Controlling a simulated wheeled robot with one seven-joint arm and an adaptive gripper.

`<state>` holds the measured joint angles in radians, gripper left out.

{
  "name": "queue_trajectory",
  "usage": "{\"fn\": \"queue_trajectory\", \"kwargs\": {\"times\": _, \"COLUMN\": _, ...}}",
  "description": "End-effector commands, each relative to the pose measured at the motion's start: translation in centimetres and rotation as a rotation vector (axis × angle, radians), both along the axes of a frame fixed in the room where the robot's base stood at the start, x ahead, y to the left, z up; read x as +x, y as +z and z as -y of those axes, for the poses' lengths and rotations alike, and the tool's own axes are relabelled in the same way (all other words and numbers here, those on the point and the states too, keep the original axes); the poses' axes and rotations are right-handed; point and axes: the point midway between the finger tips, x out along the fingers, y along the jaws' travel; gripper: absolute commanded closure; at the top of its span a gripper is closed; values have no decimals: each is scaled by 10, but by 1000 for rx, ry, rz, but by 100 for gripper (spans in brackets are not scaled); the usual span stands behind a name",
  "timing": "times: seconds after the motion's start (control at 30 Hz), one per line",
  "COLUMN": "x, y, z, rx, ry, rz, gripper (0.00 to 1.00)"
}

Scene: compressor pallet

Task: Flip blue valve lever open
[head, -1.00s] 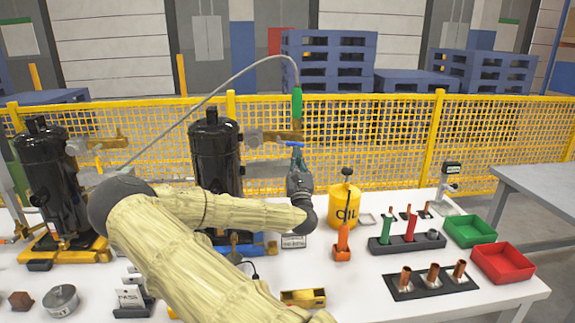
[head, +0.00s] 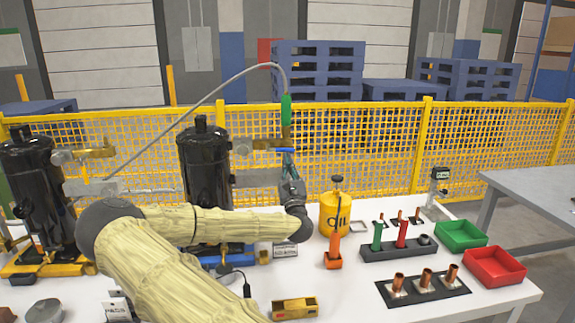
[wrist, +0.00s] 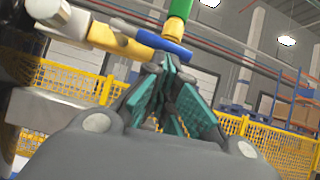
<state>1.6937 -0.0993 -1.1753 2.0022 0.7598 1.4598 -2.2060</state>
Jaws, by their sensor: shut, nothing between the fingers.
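The blue valve lever (head: 272,150) sits on the brass valve beside the right black compressor (head: 204,165). It points left, roughly along the brass pipe. In the wrist view the lever (wrist: 163,43) crosses in front of the brass fitting, below the green hose end (wrist: 180,10). My gripper (head: 288,160) is just below the lever's right end. In the wrist view its teal fingertips (wrist: 160,68) are together, empty and just under the lever; I cannot tell whether they touch it. My arm hides part of the compressor's base.
A green-ended hose (head: 286,108) rises from the valve and arcs left. A yellow oil can (head: 334,215), an orange-handled tool (head: 333,252), a green bin (head: 460,235) and a red bin (head: 495,267) stand to the right. A yellow mesh fence (head: 370,150) runs behind.

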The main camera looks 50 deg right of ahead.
Motion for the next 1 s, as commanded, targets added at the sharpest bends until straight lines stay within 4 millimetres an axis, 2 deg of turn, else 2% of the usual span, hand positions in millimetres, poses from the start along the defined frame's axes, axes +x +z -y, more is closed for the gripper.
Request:
{"fn": "queue_trajectory", "kwargs": {"times": 0.03, "x": 0, "y": -9, "z": -1, "rx": 0, "ry": -1, "rz": -1, "gripper": 100}}
{"fn": "queue_trajectory", "kwargs": {"times": 0.33, "x": -5, "y": -42, "z": -5, "rx": -1, "ry": -3, "rz": -1, "gripper": 100}}
{"fn": "queue_trajectory", "kwargs": {"times": 0.7, "x": -44, "y": -75, "z": -49, "rx": 1, "ry": -5, "rz": -3, "gripper": 100}}
{"fn": "queue_trajectory", "kwargs": {"times": 1.0, "x": -59, "y": -89, "z": -65, "rx": 0, "ry": -5, "rz": -1, "gripper": 100}}
